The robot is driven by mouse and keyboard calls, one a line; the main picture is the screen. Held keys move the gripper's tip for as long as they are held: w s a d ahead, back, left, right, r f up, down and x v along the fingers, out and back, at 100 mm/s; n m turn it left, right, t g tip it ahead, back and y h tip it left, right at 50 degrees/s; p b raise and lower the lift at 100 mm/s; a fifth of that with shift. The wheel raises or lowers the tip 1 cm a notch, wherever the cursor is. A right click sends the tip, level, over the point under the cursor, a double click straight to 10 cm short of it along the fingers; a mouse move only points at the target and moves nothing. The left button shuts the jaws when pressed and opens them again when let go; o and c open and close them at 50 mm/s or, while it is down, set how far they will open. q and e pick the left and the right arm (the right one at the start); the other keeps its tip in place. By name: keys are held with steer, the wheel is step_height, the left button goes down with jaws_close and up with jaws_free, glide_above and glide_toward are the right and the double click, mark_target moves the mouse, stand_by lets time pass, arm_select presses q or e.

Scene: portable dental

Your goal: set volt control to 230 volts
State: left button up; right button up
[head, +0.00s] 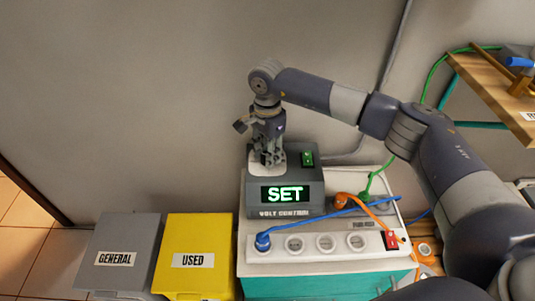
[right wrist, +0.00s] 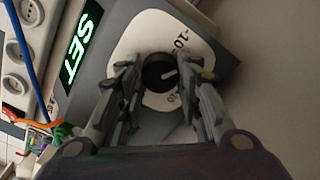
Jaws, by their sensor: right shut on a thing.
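The volt control box (head: 314,182) is dark grey, and its display (head: 285,194) shows SET in green. The display also shows in the right wrist view (right wrist: 77,48). A lit green switch (head: 307,158) is on the box's top. My right gripper (head: 269,158) points down over the left part of the box top. In the right wrist view its fingers stand on either side of a black round knob (right wrist: 157,71) and are shut on it. My left gripper is not in view.
A white power strip (head: 322,254) with a blue plug (head: 262,242) and a red switch (head: 390,240) lies in front of the box. Orange, green and blue cables run beside it. Grey GENERAL (head: 118,235) and yellow USED (head: 195,235) bins stand left; a wooden shelf (head: 490,80) is at right.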

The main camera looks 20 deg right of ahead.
steer(key=shift+n, duration=1)
steer(key=shift+n+b, duration=0.45)
steer(key=shift+n, duration=0.65)
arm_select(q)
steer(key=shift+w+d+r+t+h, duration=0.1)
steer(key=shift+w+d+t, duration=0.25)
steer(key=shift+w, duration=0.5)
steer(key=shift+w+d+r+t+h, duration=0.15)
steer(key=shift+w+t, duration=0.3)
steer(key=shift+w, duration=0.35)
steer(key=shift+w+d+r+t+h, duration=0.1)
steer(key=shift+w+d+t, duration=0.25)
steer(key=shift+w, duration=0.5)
arm_select(e)
steer(key=shift+n, duration=0.9)
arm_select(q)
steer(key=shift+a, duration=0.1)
arm_select(e)
steer(key=o, duration=1.1)
